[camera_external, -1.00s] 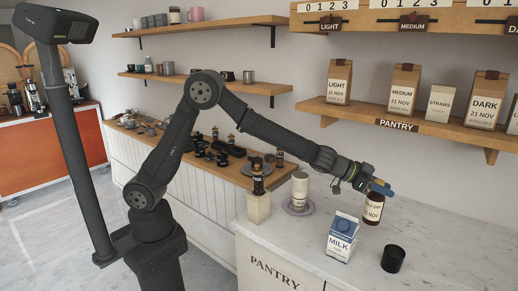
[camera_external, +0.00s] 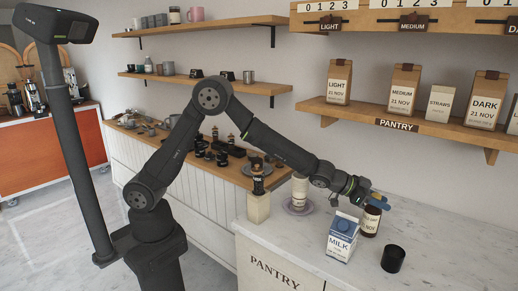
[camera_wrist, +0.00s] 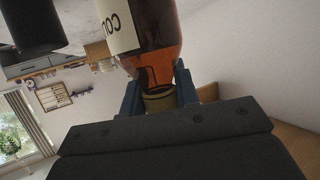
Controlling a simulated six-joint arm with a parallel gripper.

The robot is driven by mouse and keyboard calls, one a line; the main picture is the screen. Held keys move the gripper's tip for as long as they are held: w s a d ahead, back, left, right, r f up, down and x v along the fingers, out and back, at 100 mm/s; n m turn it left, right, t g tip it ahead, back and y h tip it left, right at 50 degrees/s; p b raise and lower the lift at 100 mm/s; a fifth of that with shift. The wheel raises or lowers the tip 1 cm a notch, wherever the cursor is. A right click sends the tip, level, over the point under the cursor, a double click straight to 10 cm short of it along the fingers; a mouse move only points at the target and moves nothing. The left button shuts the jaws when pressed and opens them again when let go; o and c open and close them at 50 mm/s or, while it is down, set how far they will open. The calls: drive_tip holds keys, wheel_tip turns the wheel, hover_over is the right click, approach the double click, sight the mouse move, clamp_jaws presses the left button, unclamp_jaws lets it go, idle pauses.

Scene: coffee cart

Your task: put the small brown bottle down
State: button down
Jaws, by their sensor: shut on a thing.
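The small brown bottle (camera_external: 370,222) has a pale label and is upright above the marble counter, behind and right of the milk carton. My gripper (camera_external: 377,202) is shut on its neck from above. In the wrist view the amber bottle (camera_wrist: 158,58) with its white label sits between the blue fingers (camera_wrist: 158,97). Its base is at or just above the counter; I cannot tell whether it touches.
The milk carton (camera_external: 341,238) stands close to the bottle's left front, and a black cup (camera_external: 393,258) stands to the front right. A pale canister (camera_external: 299,192) stands on a round saucer (camera_external: 286,207) at left. The counter (camera_external: 450,250) is clear on the right.

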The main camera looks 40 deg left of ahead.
drive_tip(key=c, duration=1.5)
unclamp_jaws()
drive_tip(key=shift+f, duration=0.2)
drive_tip(key=shift+c, duration=0.2)
drive_tip(key=o, duration=0.4)
drive_tip(key=shift+o, duration=0.2)
drive_tip(key=shift+r, duration=0.1)
drive_tip(key=shift+r, duration=0.2)
drive_tip(key=v, duration=1.2)
drive_tip(key=shift+w+d, duration=0.1)
